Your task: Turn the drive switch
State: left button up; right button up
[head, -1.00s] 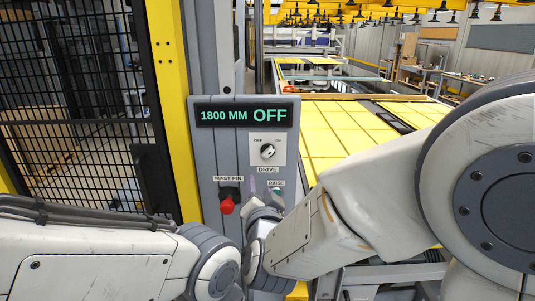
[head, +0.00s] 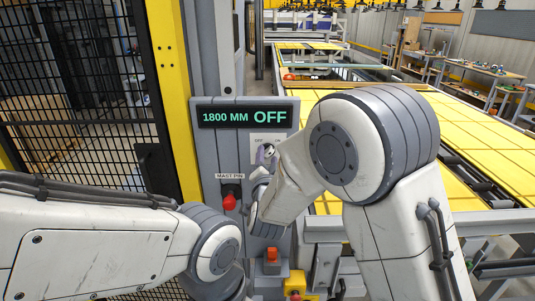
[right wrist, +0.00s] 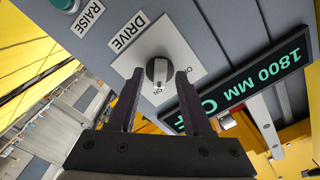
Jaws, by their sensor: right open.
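The drive switch (right wrist: 157,71) is a dark round knob with a light grip bar on a white plate marked OFF and ON. In the head view the switch (head: 270,149) is partly covered by my right gripper (head: 261,158). In the right wrist view my right gripper (right wrist: 160,76) is open, one finger on each side of the knob, with gaps showing. I cannot tell how deep the fingertips reach. The display (head: 244,116) above reads 1800 MM OFF. My left gripper is out of view; its arm ends low beside the panel.
A red mast pin knob (head: 229,202) sits lower left on the grey panel (head: 207,150). The raise button (right wrist: 63,4) is near the drive label. A black mesh fence (head: 70,80) stands left and a yellow-topped table (head: 460,150) lies right.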

grip_shut()
dwell(0.3)
jog(key=shift+f+n+b, duration=0.1)
jog(key=shift+n+b, duration=0.9)
jog(key=shift+n, duration=0.3)
jog(key=n+b, duration=0.1)
jog(key=n, duration=0.2)
jog(key=shift+n, duration=0.3)
jog(key=n, duration=0.2)
jog(key=shift+d+n, duration=0.1)
jog(key=shift+n, duration=0.3)
jog(key=n, duration=0.2)
jog(key=shift+n, duration=0.3)
jog(key=n, duration=0.6)
jog(key=shift+n+p, duration=0.3)
